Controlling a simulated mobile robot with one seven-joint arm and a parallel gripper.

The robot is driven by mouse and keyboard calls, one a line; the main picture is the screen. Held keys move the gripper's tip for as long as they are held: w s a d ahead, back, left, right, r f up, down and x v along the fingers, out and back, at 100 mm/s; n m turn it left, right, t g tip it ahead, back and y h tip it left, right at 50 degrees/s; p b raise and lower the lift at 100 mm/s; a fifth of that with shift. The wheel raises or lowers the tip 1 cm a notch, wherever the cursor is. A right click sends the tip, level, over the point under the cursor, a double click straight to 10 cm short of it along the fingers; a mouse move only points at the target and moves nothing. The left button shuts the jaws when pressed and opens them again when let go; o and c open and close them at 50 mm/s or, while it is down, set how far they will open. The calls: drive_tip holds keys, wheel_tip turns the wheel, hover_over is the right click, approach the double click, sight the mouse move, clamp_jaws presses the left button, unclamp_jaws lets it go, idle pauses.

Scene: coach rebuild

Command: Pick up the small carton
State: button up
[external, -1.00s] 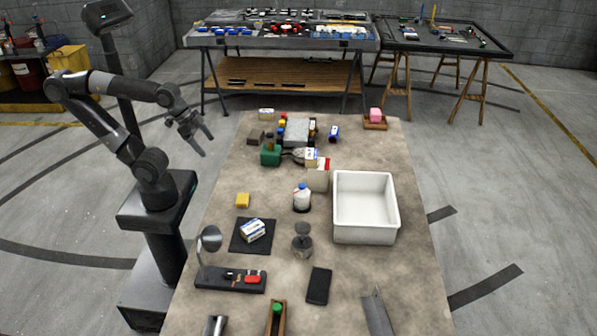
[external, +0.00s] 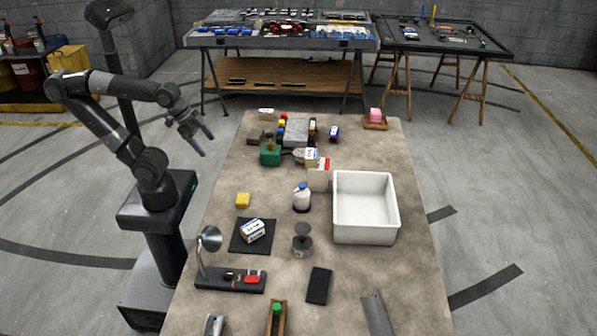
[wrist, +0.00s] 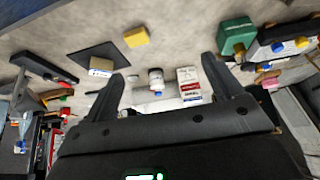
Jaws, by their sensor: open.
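A small white and blue carton (external: 253,231) lies on a black mat (external: 238,245) on the left part of the table. It also shows on the mat in the wrist view (wrist: 101,66). Other small cartons are in view: a white and blue one (external: 311,156) beside a larger cream and red box (external: 318,178), and one (external: 266,113) at the far left corner. Which carton is meant is not clear. My gripper (external: 203,142) is open and empty, in the air off the table's left edge, apart from every carton. Its spread fingers frame the wrist view (wrist: 162,70).
A white bin (external: 364,208) stands on the right side. A white bottle (external: 302,200), yellow block (external: 243,200), green block (external: 270,155) and a round mirror stand (external: 208,240) are on the table.

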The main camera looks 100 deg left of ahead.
drive_tip(key=shift+o, duration=0.4)
drive_tip(key=w+a+r+g, duration=0.1)
drive_tip(key=w+r, duration=0.3)
drive_tip(key=w, duration=0.5)
drive_tip(key=w+a+r+g, duration=0.1)
drive_tip(key=w+r, duration=0.2)
drive_tip(key=w, duration=0.6)
drive_tip(key=g, duration=0.2)
approach(312, 153)
wheel_tip(312, 153, down, 5)
drive_tip(key=shift+f, duration=0.15)
drive_tip(key=shift+w+f, duration=0.2)
drive_tip(key=shift+f, duration=0.65)
drive_tip(key=shift+w+f, duration=0.25)
drive_tip(key=shift+f, duration=0.65)
drive_tip(key=shift+w+f, duration=0.2)
drive_tip(key=shift+f, duration=0.65)
drive_tip(key=shift+c, duration=0.3)
